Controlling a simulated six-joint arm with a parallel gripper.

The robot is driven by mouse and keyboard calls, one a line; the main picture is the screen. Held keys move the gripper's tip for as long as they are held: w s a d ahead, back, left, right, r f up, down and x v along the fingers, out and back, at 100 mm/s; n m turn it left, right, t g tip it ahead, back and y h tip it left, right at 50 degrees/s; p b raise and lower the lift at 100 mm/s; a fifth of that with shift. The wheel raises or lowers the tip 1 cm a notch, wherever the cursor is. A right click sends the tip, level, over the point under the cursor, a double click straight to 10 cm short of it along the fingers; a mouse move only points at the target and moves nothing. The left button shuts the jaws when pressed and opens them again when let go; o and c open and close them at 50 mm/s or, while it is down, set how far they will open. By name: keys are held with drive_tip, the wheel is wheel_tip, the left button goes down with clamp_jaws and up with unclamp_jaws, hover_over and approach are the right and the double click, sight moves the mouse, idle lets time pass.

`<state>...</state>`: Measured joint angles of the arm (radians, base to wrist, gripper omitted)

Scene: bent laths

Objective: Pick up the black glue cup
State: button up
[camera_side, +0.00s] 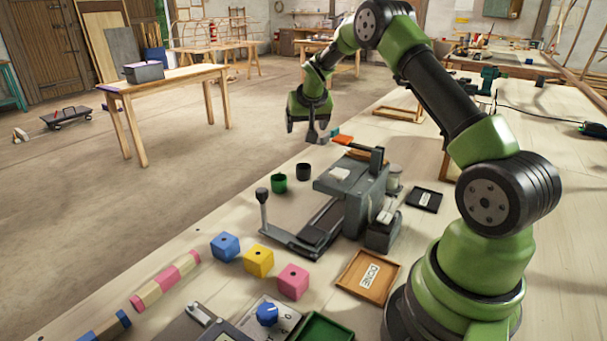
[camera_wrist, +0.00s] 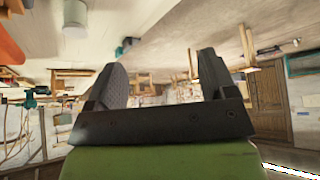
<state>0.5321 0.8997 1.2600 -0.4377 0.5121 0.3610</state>
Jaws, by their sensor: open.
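The black glue cup (camera_side: 303,171) stands upright on the bench in the side view, close to a green cup (camera_side: 279,183) at its left. My gripper (camera_side: 318,136) is above the bench, up and slightly right of the black cup, clear of it. In the wrist view my gripper (camera_wrist: 160,72) has its two fingers spread with nothing between them. A small grey-green cylinder (camera_wrist: 126,47) shows beyond the fingers there; I cannot tell which cup it is.
Blue (camera_side: 225,246), yellow (camera_side: 259,261) and pink (camera_side: 293,281) blocks and a wooden tray (camera_side: 368,277) lie nearer.

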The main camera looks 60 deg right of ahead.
approach(304, 168)
drive_tip(key=shift+w+a+f, duration=0.1)
drive_tip(key=shift+a+f, duration=0.25)
drive_tip(key=shift+f, duration=0.45)
drive_tip(key=shift+w+d+f, duration=0.35)
drive_tip(key=shift+w+f, duration=0.05)
drive_tip(key=shift+f, duration=0.1)
drive_tip(key=shift+x, duration=2.75)
drive_tip(key=c, duration=1)
